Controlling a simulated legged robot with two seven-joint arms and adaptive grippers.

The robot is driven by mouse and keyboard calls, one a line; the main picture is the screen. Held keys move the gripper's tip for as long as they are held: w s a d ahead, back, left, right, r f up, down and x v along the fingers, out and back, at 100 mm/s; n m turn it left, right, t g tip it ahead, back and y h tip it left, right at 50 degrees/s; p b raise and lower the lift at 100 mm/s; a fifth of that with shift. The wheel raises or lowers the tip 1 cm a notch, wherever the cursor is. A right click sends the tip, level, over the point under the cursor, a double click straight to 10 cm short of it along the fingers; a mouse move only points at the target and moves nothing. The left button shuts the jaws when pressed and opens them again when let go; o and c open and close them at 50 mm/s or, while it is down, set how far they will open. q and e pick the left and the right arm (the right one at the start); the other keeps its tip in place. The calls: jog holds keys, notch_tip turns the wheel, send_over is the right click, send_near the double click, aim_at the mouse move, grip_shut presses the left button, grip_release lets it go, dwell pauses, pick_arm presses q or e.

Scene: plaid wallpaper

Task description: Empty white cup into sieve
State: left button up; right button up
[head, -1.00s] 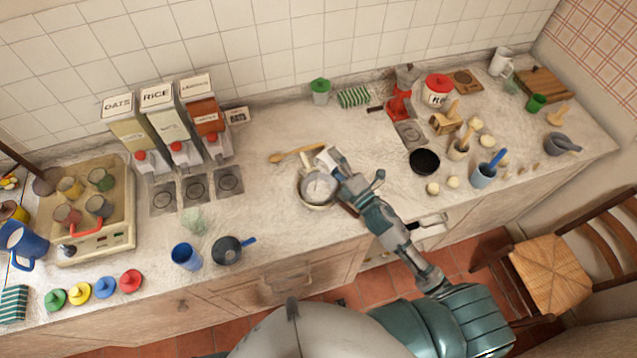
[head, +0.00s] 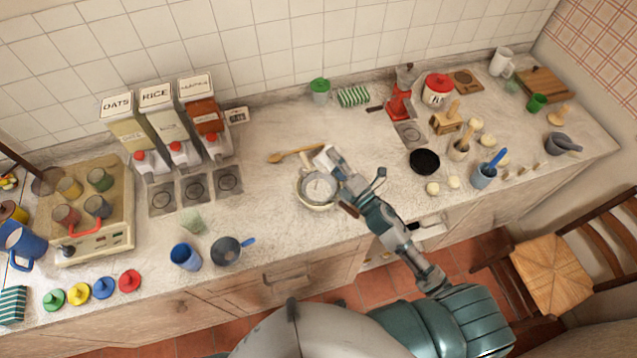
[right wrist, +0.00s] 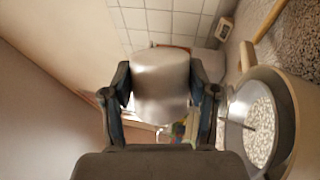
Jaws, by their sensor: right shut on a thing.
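My right gripper (head: 326,161) is shut on the white cup (right wrist: 162,85), which fills the space between its two fingers in the right wrist view. The cup is held just above and beside the far rim of the sieve. Its mouth and inside are hidden. The grey sieve (right wrist: 232,132) rests in a cream bowl (right wrist: 290,100) on the counter; the bowl also shows in the head view (head: 302,190). Pale grains (right wrist: 260,132) lie inside the sieve. My left gripper is out of view.
A wooden spoon (head: 290,155) lies just behind the bowl. A dark pan (head: 226,252) and a blue cup (head: 186,257) stand to the left. A black bowl (head: 424,161) is to the right. Counter between the bowl and dispensers is clear.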

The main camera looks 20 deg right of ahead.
jog(key=shift+r+n, duration=0.1)
jog(key=shift+n, duration=0.3)
jog(key=shift+s+a+r+n+y+b, duration=0.25)
jog(key=shift+n+y, duration=0.2)
jog(key=shift+n, duration=0.55)
jog(key=shift+s+a+r+n+y+b, duration=0.1)
jog(key=shift+a+n+y+b, duration=0.2)
jog(key=shift+n, duration=0.7)
jog(key=shift+s+a+r+n+y+b, duration=0.15)
jog(key=shift+n+y+b, duration=0.15)
jog(key=shift+n+y, duration=0.5)
jog(key=shift+h, duration=0.25)
